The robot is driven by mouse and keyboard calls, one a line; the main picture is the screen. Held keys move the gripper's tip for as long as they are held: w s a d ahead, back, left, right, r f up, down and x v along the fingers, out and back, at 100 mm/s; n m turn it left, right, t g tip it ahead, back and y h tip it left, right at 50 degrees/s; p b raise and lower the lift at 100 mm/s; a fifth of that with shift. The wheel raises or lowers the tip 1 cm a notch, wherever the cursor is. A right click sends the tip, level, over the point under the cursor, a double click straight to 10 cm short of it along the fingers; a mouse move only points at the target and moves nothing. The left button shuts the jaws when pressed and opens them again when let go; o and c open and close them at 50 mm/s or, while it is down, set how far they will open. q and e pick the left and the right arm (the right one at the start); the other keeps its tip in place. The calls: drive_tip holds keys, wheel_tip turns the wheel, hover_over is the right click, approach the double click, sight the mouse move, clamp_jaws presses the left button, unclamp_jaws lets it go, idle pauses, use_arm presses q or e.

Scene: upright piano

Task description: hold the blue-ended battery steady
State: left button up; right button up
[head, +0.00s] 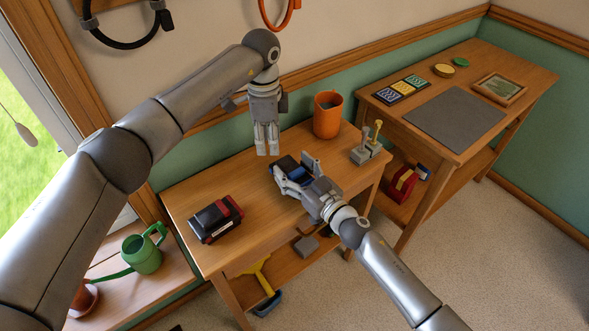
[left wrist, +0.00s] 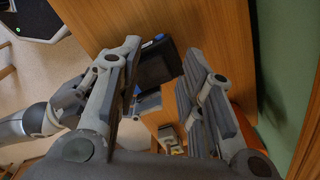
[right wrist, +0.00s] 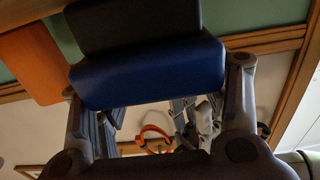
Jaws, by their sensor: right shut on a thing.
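The blue-ended battery (head: 285,164) is a dark block with a blue end, lying on the small wooden table (head: 240,256). My right gripper (head: 297,174) is shut on it from the front right. In the right wrist view the blue end (right wrist: 150,72) fills the space between its fingers. My left gripper (head: 267,152) hangs above and behind the battery, pointing down, apart from it. In the left wrist view its fingers are spread and empty, with the dark battery (left wrist: 157,66) showing beyond them. A red-ended battery (head: 215,218) lies on the table's left part.
An orange cup (head: 328,114) stands at the table's back. A grey block with yellow-topped posts (head: 369,144) stands near its right end. A yellow-handled brush (head: 262,279) is on the lower shelf. A second table (head: 515,114) stands at right. A green watering can (head: 143,253) is at left.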

use_arm(q)
drive_tip(key=shift+c, duration=0.2)
use_arm(e)
drive_tip(key=c, duration=0.4)
use_arm(q)
clamp_jaws()
use_arm(e)
drive_tip(key=shift+c, duration=0.2)
idle(0.6)
